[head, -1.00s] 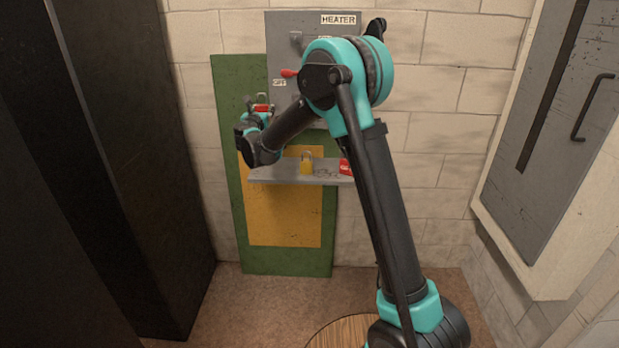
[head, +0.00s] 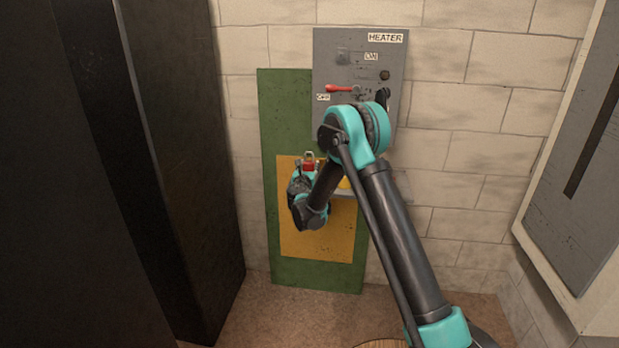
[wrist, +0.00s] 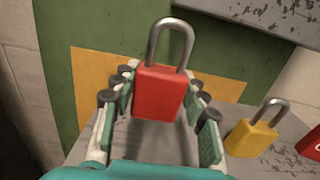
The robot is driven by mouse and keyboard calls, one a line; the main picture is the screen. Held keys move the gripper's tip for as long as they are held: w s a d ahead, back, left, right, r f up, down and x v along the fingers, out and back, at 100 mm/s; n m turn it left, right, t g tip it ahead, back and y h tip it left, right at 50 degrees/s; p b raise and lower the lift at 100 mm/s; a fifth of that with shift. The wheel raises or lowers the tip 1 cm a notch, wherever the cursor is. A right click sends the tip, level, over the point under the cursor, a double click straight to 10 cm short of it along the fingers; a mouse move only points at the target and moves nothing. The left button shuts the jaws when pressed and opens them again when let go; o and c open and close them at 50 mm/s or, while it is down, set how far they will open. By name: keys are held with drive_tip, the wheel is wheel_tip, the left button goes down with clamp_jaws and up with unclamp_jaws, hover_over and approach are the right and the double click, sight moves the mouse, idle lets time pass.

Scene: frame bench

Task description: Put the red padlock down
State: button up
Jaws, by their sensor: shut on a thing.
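The red padlock (wrist: 160,92) is upright in the wrist view, its metal shackle pointing up. My gripper (wrist: 163,86) is shut on its body, with fingers on both sides. In the head view the red padlock (head: 308,167) shows just above my gripper (head: 308,175), in front of the yellow panel. A grey shelf (wrist: 288,136) lies below and behind the padlock in the wrist view.
A yellow padlock (wrist: 250,138) stands on the shelf to the right of my gripper. A red object (wrist: 311,146) is at the right edge. A grey heater box (head: 357,62) with a red lever (head: 339,88) hangs above. A dark cabinet (head: 185,150) stands at left.

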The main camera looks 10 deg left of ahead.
drive_tip(key=shift+f, duration=2.4)
drive_tip(key=shift+f, duration=0.15)
drive_tip(key=o, duration=1.3)
